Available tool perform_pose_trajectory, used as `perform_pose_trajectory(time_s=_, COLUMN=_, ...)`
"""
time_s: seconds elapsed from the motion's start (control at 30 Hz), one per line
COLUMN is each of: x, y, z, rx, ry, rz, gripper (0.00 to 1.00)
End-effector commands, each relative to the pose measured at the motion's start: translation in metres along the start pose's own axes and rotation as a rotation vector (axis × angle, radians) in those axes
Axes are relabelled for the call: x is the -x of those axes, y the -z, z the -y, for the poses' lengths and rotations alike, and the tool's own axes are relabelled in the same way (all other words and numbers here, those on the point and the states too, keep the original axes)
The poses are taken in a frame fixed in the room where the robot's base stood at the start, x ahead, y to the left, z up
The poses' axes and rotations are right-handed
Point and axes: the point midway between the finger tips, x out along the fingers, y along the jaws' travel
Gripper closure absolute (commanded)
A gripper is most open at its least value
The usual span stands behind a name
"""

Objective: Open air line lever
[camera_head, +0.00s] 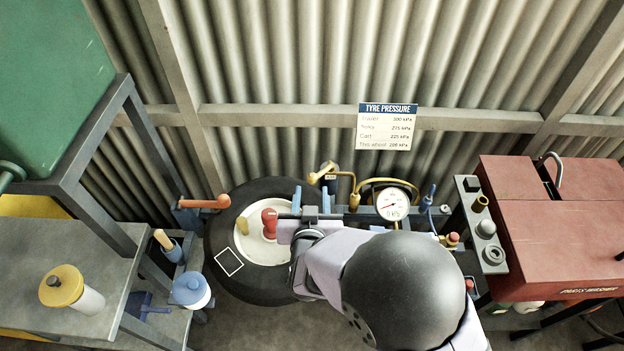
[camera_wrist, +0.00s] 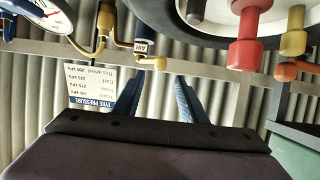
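The air line lever (camera_head: 320,176) is a brass handle beside a small AIR tag, on the pipework left of the pressure gauge. In the wrist view, the lever (camera_wrist: 158,63) ends in a rounded brass tip beneath the AIR tag. My gripper (camera_head: 312,186) has two blue fingers reaching toward the wall just below the lever. In the wrist view, my gripper (camera_wrist: 158,80) is open, its fingers apart with nothing between them. The lever's tip appears just past the fingertips, between their lines. I cannot tell whether a finger touches it.
A wheel (camera_head: 228,264) with red (camera_head: 269,222) and yellow knobs lies left of my gripper. An orange handle (camera_head: 205,202) is farther left. The pressure gauge (camera_head: 393,205) is to the right. A tyre pressure sign (camera_head: 387,126) hangs above. A red parts washer (camera_head: 560,235) stands at right.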

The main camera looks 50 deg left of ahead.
Motion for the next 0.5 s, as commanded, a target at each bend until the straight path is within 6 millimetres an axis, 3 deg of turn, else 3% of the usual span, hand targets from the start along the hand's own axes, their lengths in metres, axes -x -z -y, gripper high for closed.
perform_pose_trajectory(time_s=0.17, x=-0.008, y=0.001, z=0.000, rx=-0.002, ry=-0.001, rz=0.000, gripper=0.61)
perform_pose_trajectory(time_s=0.5, x=-0.045, y=0.002, z=-0.001, rx=-0.003, ry=-0.002, rz=0.000, gripper=0.61)
